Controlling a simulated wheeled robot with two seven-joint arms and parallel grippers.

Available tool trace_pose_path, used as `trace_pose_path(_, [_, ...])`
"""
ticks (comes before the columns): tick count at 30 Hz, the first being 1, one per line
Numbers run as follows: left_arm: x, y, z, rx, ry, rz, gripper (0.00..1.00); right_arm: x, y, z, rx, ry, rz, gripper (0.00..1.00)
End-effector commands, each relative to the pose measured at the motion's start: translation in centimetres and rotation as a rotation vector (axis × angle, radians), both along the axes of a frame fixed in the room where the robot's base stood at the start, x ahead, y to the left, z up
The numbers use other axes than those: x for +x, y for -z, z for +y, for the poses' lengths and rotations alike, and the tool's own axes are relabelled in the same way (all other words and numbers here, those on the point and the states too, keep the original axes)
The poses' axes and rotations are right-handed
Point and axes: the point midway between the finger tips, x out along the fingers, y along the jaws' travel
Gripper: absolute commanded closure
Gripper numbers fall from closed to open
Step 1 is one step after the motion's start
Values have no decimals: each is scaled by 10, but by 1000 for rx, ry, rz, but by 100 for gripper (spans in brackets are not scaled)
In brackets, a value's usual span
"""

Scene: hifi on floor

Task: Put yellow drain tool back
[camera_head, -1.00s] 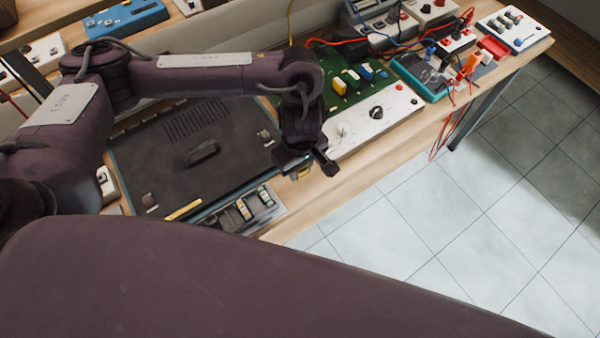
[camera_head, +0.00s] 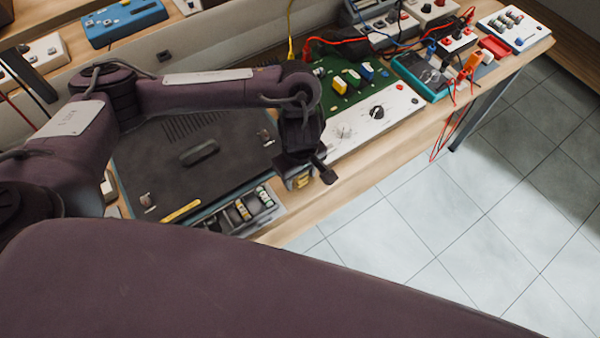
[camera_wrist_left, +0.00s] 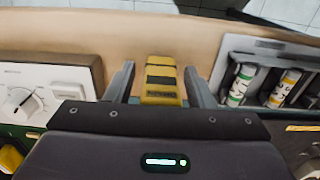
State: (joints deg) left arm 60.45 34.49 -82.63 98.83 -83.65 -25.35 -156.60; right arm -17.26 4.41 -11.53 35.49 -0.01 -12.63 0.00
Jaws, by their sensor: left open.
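A yellow tool with black bands (camera_wrist_left: 161,72), which looks like the yellow drain tool, lies on the wooden bench top. In the left wrist view it is between the two grey fingers of my left gripper (camera_wrist_left: 161,88), with gaps on both sides. My left gripper also shows in the head view (camera_head: 304,176), low over the bench's front edge, open. A little of the yellow tool (camera_head: 301,182) shows beneath it there; the rest is hidden. My right gripper is not in view.
A grey tray (camera_head: 268,215) with labelled cylinders stands left of the gripper, beside a dark flat unit (camera_head: 220,160). A white panel with a knob (camera_head: 345,137) and a green board (camera_head: 335,95) lie to the right. Tiled floor (camera_head: 440,220) lies beyond the bench edge.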

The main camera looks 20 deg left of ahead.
Motion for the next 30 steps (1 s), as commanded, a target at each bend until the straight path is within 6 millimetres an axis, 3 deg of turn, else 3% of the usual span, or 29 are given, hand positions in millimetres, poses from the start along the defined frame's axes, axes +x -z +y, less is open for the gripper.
trace_pose_path(8, [1, -9, 0, 0, 1, -4, 51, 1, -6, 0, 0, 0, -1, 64])
trace_pose_path(24, [2, -99, 0, 1, 1, -6, 51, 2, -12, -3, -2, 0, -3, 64])
trace_pose_path(30, [1, -118, 0, 0, 0, -3, 51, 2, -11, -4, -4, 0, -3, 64])
